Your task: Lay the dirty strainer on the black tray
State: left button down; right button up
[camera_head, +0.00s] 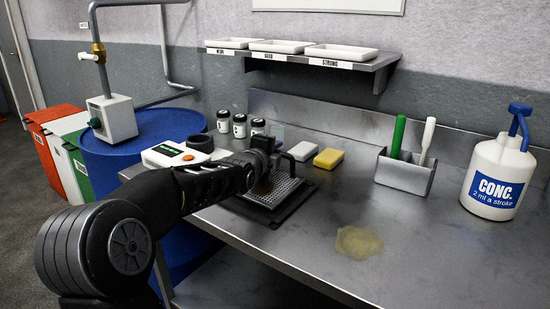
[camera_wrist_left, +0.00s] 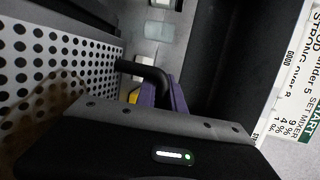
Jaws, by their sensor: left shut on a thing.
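The dirty strainer (camera_head: 284,193) is a grey perforated metal plate with a brown stain. It is over the black tray (camera_head: 276,217) on the steel bench; I cannot tell whether it touches the tray. In the left wrist view the strainer's perforated face (camera_wrist_left: 60,65) fills the left side, with the brown stain low down. Its black handle (camera_wrist_left: 148,73) runs to my left gripper's purple finger pads. My left gripper (camera_head: 276,158) is shut on this handle, above the back of the tray. My right gripper is not in view.
A white sponge (camera_head: 302,151) and a yellow sponge (camera_head: 328,158) lie just behind the tray. Several small jars stand back left near a white device (camera_head: 172,154). A brush holder (camera_head: 404,174) and CONC. bottle (camera_head: 496,180) stand right. A yellowish puddle (camera_head: 358,242) marks the otherwise clear front bench.

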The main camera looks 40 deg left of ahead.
pick_arm(q)
jog(key=shift+f, duration=0.85)
jog(key=c, duration=1.4)
grip_release()
jog(key=shift+c, duration=0.2)
notch_tip(320, 180, up, 2)
send_over(259, 189)
jog(key=shift+s+r, duration=0.1)
jog(key=shift+r, duration=0.05)
